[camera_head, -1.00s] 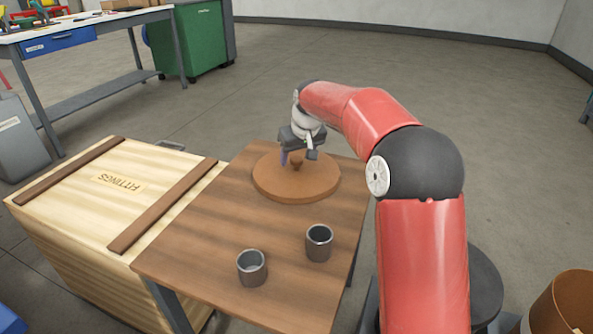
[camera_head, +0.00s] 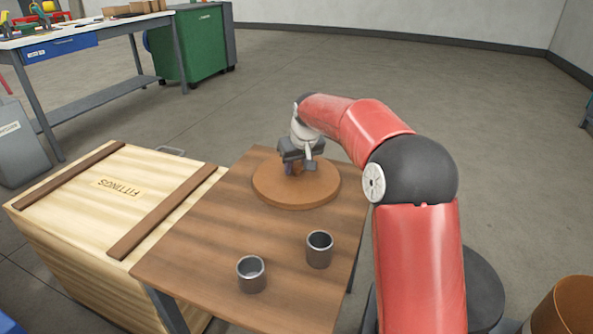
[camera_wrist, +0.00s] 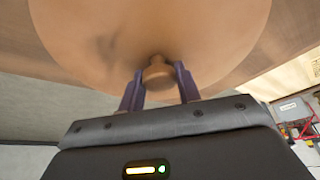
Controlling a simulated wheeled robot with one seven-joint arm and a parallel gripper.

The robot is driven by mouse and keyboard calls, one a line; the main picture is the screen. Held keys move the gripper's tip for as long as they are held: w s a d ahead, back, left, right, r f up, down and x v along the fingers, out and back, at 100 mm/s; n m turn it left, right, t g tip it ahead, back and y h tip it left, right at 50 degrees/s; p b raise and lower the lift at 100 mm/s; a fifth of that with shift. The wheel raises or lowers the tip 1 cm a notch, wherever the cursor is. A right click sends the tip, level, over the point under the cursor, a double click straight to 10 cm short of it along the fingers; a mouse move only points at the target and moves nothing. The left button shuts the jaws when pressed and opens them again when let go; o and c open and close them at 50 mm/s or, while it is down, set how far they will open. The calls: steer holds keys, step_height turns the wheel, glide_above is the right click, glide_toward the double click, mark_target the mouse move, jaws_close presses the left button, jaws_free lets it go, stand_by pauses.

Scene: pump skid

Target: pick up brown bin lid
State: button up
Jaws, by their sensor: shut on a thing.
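The brown bin lid (camera_head: 300,190) is a round disc lying flat on the small wooden table, toward its far end. In the wrist view the lid (camera_wrist: 210,45) fills the upper part, with its round knob (camera_wrist: 158,72) between the two fingers. My gripper (camera_head: 296,168) is over the middle of the lid. In the wrist view my gripper (camera_wrist: 159,80) is shut on the knob, one finger on each side. The knob is hidden behind my gripper in the head view.
Two grey metal cups, one left (camera_head: 251,273) and one right (camera_head: 319,249), stand on the near part of the table (camera_head: 205,250). A wooden FITTINGS crate (camera_head: 140,195) stands at the table's left. A brown bin (camera_head: 568,308) is at the lower right. Open floor lies beyond.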

mark_target(297, 164)
step_height(297, 164, up, 20)
steer(key=p, duration=0.3)
steer(key=shift+p, duration=0.3)
